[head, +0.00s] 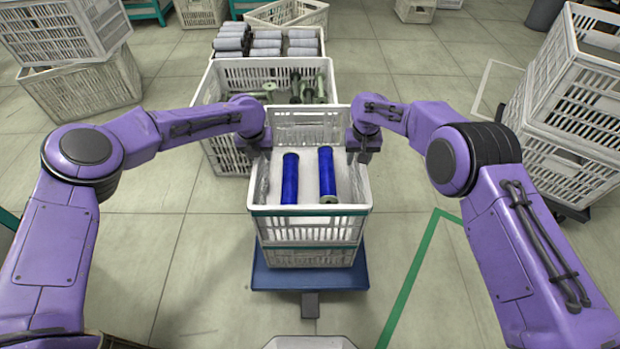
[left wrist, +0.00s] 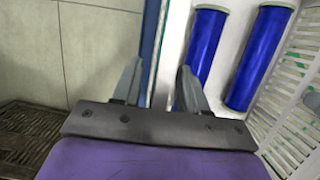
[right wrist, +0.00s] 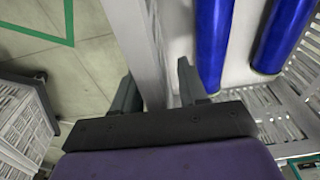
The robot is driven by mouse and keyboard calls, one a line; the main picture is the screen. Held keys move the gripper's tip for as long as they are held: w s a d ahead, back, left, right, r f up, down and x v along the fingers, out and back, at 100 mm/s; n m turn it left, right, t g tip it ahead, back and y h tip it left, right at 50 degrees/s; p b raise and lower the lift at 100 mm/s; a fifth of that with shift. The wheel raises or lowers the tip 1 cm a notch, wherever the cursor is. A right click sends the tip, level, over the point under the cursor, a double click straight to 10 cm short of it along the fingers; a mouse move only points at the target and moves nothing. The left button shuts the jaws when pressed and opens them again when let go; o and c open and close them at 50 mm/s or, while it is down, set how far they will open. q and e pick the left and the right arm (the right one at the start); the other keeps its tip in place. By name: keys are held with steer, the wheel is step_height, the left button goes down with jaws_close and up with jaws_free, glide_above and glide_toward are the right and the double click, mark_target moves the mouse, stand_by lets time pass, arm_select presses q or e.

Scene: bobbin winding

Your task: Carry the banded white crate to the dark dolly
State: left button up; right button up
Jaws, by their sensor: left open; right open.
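The white crate with green bands (head: 310,232) stands upright on a blue dolly (head: 310,277) in the middle of the head view. Two blue bobbins (head: 290,180) lie on a pale sheet inside it. My left gripper (head: 260,150) is open at the crate's left rim. In the left wrist view its fingers (left wrist: 158,88) sit on either side of the wall. My right gripper (head: 363,152) is open at the right rim, and its fingers (right wrist: 157,92) straddle that wall in the right wrist view. A dark dolly-like base (head: 568,208) shows under the crates at right.
Behind stands a white crate (head: 222,150) with green bobbins, then one with grey bobbins (head: 265,42). White crates are stacked at left (head: 80,90) and right (head: 565,110). A green floor line (head: 412,272) runs right of the blue dolly, with open floor around it.

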arm_select(q)
jaws_close()
arm_select(e)
jaws_close()
arm_select(q)
steer(key=shift+r, duration=0.1)
arm_select(e)
steer(key=shift+r, duration=0.1)
stand_by(1.0)
